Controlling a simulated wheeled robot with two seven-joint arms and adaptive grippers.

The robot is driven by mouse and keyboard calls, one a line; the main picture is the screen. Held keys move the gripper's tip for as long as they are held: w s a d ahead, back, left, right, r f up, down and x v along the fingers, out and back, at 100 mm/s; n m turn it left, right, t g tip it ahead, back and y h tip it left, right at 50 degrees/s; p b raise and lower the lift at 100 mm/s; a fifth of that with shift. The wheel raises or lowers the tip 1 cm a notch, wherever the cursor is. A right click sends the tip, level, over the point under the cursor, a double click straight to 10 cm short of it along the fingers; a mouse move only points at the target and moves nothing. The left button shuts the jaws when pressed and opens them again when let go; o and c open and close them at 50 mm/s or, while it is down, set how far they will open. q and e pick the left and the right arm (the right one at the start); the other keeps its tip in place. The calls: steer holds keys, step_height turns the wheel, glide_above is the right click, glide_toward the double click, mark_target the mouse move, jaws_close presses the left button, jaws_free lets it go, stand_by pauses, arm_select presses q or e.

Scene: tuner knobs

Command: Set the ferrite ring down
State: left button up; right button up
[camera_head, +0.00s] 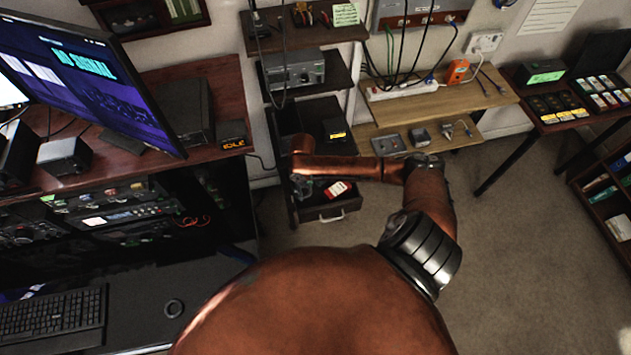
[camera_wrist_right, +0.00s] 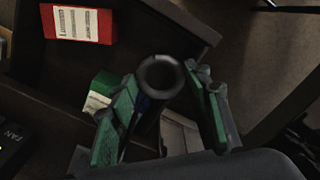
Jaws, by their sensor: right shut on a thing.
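In the head view my right gripper (camera_head: 303,186) is small and dark at the left side of the open drawer (camera_head: 330,210), and the ring cannot be made out there. My left gripper is not in view.
A red box with a white label (camera_wrist_right: 78,23) lies in the drawer, and a green and white box (camera_wrist_right: 98,92) is close beside the left finger. The desk (camera_head: 215,90) stands left of the drawer. A wooden shelf (camera_head: 425,103) with cables is to the right.

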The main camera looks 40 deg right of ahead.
glide_above(308, 204)
step_height(308, 204, down, 6)
steer(key=shift+d+r+b, duration=0.1)
steer(key=shift+d+b, duration=0.05)
steer(key=shift+b, duration=0.3)
steer(key=shift+w+f+b, duration=0.1)
steer(key=shift+f+b, duration=0.3)
steer(key=shift+f, duration=1.8)
steer(key=o, duration=0.9)
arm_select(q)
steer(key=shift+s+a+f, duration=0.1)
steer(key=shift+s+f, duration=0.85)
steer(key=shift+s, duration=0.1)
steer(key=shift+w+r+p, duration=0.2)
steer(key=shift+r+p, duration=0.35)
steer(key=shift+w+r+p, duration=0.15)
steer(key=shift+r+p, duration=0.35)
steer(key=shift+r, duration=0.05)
arm_select(e)
step_height(308, 204, up, 12)
steer(key=shift+r, duration=0.1)
